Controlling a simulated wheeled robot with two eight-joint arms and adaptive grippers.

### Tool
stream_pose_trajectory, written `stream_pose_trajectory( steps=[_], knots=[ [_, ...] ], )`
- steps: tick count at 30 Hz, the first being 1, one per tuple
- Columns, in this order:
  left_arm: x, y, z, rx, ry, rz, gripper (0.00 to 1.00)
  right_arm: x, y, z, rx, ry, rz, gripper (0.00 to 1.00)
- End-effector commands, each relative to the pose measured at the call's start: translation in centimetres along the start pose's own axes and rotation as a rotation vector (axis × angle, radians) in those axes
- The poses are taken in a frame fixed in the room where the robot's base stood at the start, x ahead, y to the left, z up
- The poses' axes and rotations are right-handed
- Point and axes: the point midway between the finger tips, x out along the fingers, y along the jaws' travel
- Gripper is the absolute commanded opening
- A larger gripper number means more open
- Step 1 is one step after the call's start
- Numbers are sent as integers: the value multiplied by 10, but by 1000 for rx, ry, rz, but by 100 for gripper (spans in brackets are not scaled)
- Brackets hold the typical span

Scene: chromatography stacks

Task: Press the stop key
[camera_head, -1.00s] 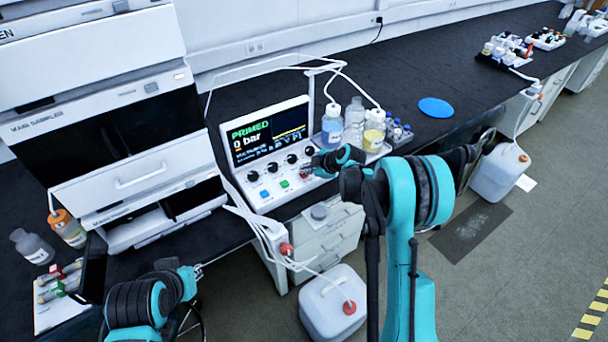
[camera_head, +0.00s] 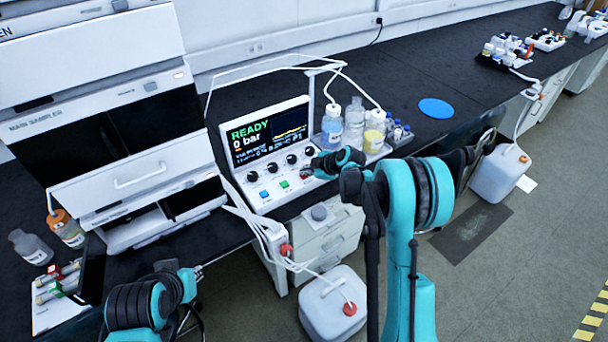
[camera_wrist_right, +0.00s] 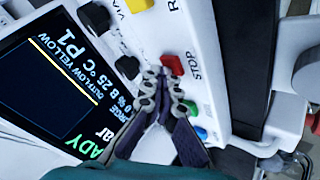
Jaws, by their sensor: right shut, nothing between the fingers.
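The red stop key (camera_wrist_right: 172,64) shows in the right wrist view, next to the printed word STOP on the white control panel (camera_head: 258,192). My right gripper (camera_wrist_right: 162,78) is shut and empty. Its fingertips are right at the near edge of the red key; I cannot tell whether they touch it. In the head view my right gripper (camera_head: 309,169) is over the right end of the panel's key row and largely covers the red key. The panel screen (camera_head: 268,132) reads READY and 0 bar. My left gripper (camera_head: 198,271) is low at the left, too small to read.
A green key (camera_head: 284,184) and a blue key (camera_head: 264,194) sit left of the red one, below a row of black knobs. Solvent bottles (camera_head: 331,130) stand close to the panel's right. A white sampler stack (camera_head: 120,130) stands on the left. White tubing arches behind.

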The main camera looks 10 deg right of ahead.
Motion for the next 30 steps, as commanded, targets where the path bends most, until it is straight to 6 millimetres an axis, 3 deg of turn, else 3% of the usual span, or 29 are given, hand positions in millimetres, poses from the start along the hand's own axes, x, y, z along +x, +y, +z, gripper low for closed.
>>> stream_pose_trajectory(
  steps=[22,30],
  knots=[
    [-10,0,-7,0,0,0,17,-14,10,-10,0,0,0,0],
    [-23,0,-16,0,0,0,17,-31,23,-23,0,0,0,0]
  ],
)
